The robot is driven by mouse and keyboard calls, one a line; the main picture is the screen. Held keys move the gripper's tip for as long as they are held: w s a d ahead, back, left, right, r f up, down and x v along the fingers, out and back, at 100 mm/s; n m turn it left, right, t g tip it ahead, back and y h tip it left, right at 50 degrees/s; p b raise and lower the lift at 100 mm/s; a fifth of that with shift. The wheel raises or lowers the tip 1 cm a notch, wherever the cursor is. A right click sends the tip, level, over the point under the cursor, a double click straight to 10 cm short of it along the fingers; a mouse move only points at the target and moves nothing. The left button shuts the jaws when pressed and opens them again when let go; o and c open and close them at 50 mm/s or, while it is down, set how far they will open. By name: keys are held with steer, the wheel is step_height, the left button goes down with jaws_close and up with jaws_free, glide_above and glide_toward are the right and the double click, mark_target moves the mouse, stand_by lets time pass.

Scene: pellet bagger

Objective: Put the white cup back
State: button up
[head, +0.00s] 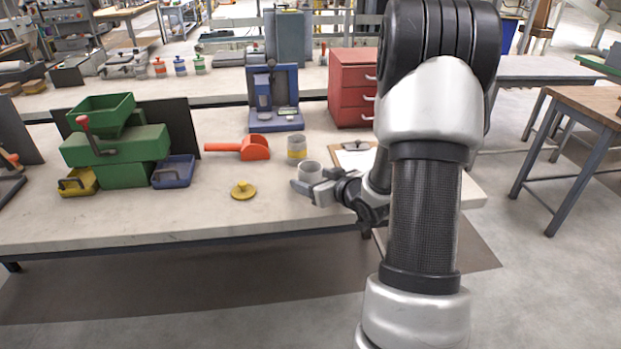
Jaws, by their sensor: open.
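A whitish cup (310,169) stands upright near the right part of the bench, open side up. My gripper (310,183) reaches in from the right at the cup's near side. Its jaws are open, and a finger hides the lower part of the cup. I cannot tell whether the fingers touch the cup or whether it rests fully on the bench.
An orange scoop (254,148) and a yellow knobbed lid (243,190) lie to the left. A blue device (274,98), red drawers (351,88) and a clipboard (354,156) are behind. A green hopper machine (115,150) with blue (173,170) and yellow trays (77,182) stands left. The bench front (180,213) is clear.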

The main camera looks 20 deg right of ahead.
steer(key=p+v, duration=0.1)
steer(key=v, duration=0.9)
steer(key=shift+s+r+p, duration=0.1)
steer(key=shift+s+p, duration=0.05)
steer(key=shift+p, duration=0.15)
